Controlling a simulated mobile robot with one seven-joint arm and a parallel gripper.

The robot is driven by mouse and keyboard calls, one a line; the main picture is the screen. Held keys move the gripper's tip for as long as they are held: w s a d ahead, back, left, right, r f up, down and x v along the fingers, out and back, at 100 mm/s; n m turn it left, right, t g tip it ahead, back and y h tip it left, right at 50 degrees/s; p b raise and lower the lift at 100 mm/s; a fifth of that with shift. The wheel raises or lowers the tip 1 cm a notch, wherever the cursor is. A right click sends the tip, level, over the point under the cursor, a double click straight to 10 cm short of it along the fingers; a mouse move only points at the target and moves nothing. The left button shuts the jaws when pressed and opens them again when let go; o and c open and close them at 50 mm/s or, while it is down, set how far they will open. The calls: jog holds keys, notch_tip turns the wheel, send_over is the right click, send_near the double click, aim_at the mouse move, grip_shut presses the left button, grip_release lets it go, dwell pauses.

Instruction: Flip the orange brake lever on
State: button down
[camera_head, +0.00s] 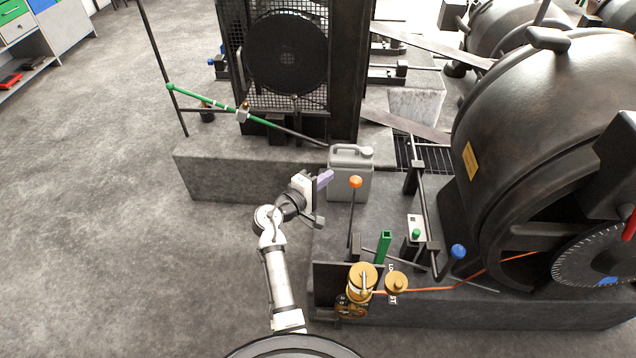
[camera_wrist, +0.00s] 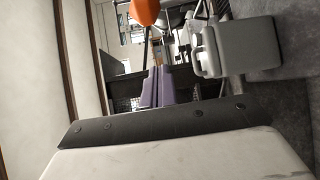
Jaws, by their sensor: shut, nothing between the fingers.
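The orange brake lever (camera_head: 355,182) shows in the head view as an orange knob on a thin dark rod. The rod rises nearly upright from the machine's base, just right of my gripper. My gripper (camera_head: 326,178) has purple fingertips and is shut with nothing in it. It stands a little left of the orange knob, apart from it in the head view. In the wrist view the orange knob (camera_wrist: 145,10) is at the top edge, above my shut fingers (camera_wrist: 157,86). Part of the knob is cut off there.
A grey jerrycan (camera_head: 350,172) stands right behind the knob; it also shows in the wrist view (camera_wrist: 240,50). A green lever (camera_head: 384,247), a blue knob (camera_head: 458,251) and brass parts (camera_head: 362,280) stand nearby. The large dark dynamo (camera_head: 540,110) fills the right. Floor is clear at left.

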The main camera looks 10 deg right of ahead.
jog(key=d+p, duration=0.1)
jog(key=d, duration=0.1)
jog(key=s+d+p, duration=0.1)
jog(key=d, duration=0.1)
jog(key=shift+s+d, duration=0.1)
jog(key=shift+d, duration=0.25)
jog(key=shift+s+f, duration=0.1)
